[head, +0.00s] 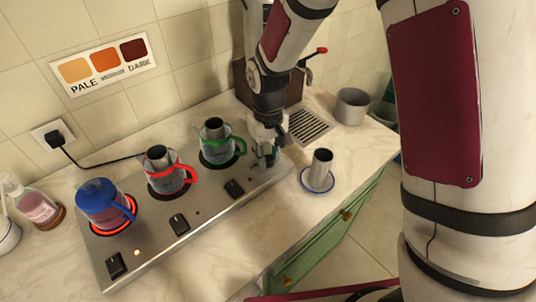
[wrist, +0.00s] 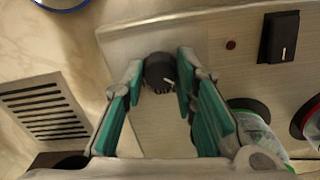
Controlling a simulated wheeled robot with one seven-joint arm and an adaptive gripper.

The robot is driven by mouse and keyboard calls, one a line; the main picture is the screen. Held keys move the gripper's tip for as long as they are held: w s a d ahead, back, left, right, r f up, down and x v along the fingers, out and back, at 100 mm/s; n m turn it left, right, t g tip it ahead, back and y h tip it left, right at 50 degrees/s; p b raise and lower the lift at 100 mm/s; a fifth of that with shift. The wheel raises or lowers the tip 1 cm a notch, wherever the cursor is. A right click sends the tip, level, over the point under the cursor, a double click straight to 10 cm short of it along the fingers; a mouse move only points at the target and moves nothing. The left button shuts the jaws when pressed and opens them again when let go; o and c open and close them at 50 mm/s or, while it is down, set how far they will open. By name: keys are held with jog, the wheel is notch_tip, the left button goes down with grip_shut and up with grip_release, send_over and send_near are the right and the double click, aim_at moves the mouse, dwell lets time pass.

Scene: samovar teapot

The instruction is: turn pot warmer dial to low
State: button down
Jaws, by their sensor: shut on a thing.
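The pot warmer (head: 207,207) is a long steel panel on the counter with three round plates and black switches. Its dial (wrist: 158,74) is a round black knob near the panel's end, with a white mark pointing to the lower right in the wrist view. My gripper (wrist: 160,68) is shut on the dial, with one teal-padded finger on each side. In the head view my gripper (head: 266,152) is at the panel's right end and hides the dial. No scale lettering is readable around the dial.
A blue-lidded pot (head: 102,203) stands on a glowing red plate. A red-handled pot (head: 165,172) and green-handled pot (head: 215,143) stand on the other plates. A metal cup on a saucer (head: 312,185) stands right of my gripper. A drain grate (head: 306,125) is behind.

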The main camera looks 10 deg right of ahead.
aim_at(268, 158)
jog(key=shift+n, duration=1)
jog(key=c, duration=1.3)
grip_release()
notch_tip(268, 158, up, 12)
